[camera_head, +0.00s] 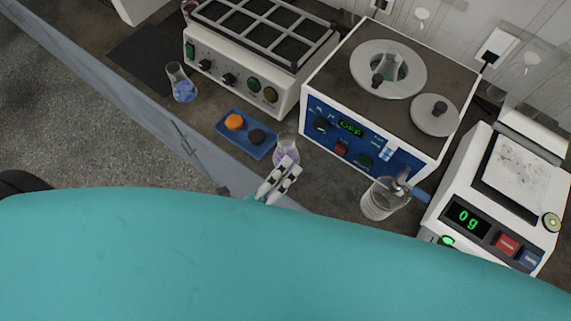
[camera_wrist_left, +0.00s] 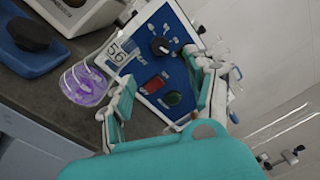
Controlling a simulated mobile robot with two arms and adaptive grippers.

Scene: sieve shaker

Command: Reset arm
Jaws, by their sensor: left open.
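My left gripper (camera_head: 287,168) is near the front edge of the bench in the head view, with the teal arm below it. In the left wrist view its two fingers (camera_wrist_left: 165,92) stand apart with nothing held between them. A small flask with purple liquid (camera_head: 286,152) is just beyond the fingers in the head view. In the left wrist view this flask (camera_wrist_left: 86,84) is left of the fingers, outside the gap. My right gripper is not in view.
A blue tray (camera_head: 231,145) with orange and black stoppers lies left of the purple flask. A blue-white device (camera_head: 410,152) stands behind, a beaker (camera_head: 380,201) in front of it, and a scale reading 0g (camera_head: 484,222) at right. A blue-liquid flask (camera_head: 183,88) stands at left.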

